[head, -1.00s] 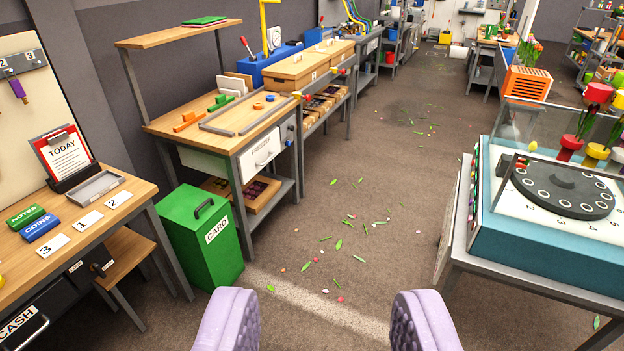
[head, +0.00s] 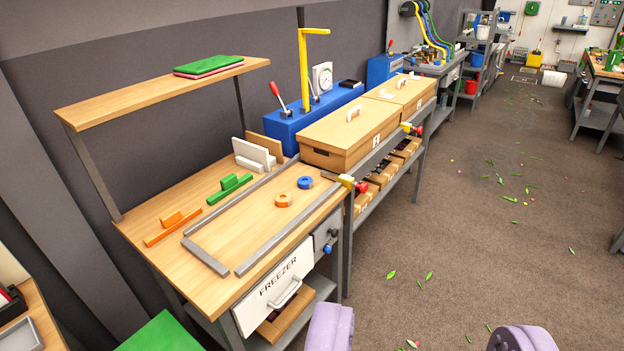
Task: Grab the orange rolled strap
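The orange rolled strap (head: 283,200) is a small ring-shaped roll lying on the wooden bench top, between two grey rails. A similar blue roll (head: 305,183) lies just behind it to the right. My gripper (head: 428,330) shows at the bottom edge as two pale purple padded fingers, wide apart with only floor between them. It is open and empty, to the right of the bench and well short of the strap.
The bench (head: 166,249) also bears an orange block piece (head: 172,220) and a green one (head: 229,186). A raised shelf (head: 150,95) stands over its back left. Wooden boxes (head: 345,135) adjoin on the right. A green bin (head: 160,335) stands at lower left.

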